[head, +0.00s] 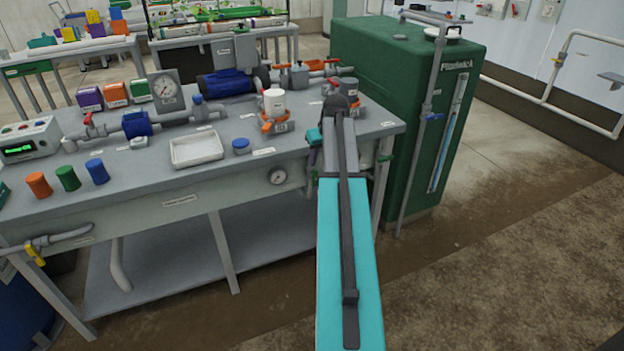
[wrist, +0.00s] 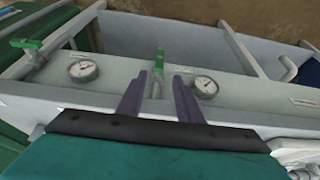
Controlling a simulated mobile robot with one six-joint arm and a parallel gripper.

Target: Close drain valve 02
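In the wrist view, my gripper (wrist: 159,77) is open, with its two purple fingers apart and nothing held between them. A green-handled valve (wrist: 159,62) on a short grey pipe stub shows between and just beyond the fingertips; I cannot tell whether they touch. Its handle seems to point roughly along the stub. A second green-handled valve (wrist: 27,44) is at the upper left, and shows in the head view (head: 385,158) right of my arm. I cannot read which is drain valve 02. My arm hides most of the gripper in the head view.
A round gauge (wrist: 83,70) is left of the fingers and another gauge (wrist: 205,86) is right of them. The grey bench (head: 150,190) carries pump piping and bottles. A green tank (head: 410,110) stands right of the bench. The floor in front is clear.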

